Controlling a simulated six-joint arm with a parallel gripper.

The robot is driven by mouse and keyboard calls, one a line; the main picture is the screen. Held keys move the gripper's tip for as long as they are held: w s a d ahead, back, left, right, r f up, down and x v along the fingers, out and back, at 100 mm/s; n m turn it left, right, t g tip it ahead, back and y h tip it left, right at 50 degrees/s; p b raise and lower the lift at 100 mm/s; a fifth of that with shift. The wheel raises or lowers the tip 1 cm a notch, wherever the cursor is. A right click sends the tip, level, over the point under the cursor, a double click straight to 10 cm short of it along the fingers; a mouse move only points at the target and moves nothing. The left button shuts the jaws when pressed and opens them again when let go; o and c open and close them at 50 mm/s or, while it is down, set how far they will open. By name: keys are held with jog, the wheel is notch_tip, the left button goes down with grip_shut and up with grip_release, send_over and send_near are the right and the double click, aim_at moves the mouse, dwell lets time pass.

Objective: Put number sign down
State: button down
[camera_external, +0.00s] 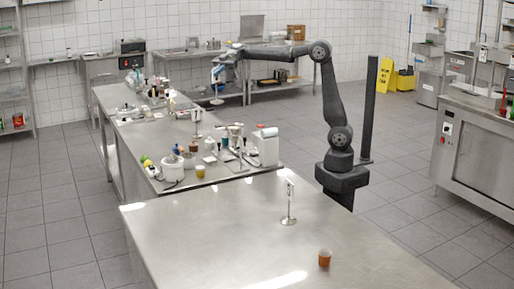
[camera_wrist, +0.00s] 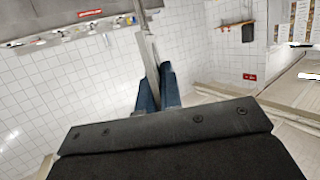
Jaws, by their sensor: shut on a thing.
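My gripper (camera_external: 218,72) is at the end of the outstretched arm, near the right side of the long steel counter's far part. It is shut on a number sign, a thin metal stand with a round base (camera_external: 216,101), held roughly upright with the base below the fingers. In the wrist view the blue fingers (camera_wrist: 158,88) close on its metal post (camera_wrist: 149,50). The sign's face is not readable. I cannot tell how high the base is above the surface.
The long counter (camera_external: 225,172) carries bottles, pots and another stand (camera_external: 196,117). A back bench (camera_external: 272,88) stands behind.

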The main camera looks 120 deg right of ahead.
jog(key=s+d+m+t+h, duration=0.2)
jog(key=s+d+m+h, duration=0.55)
jog(key=s+d, duration=2.15)
notch_tip(320, 180, down, 18)
jog(key=a, duration=0.1)
jog(key=w+a+f, duration=0.1)
jog(key=w+f, duration=0.9)
jog(key=f, duration=0.1)
jog(key=shift+w+n+h, duration=0.3)
jog(key=shift+n+h, duration=0.05)
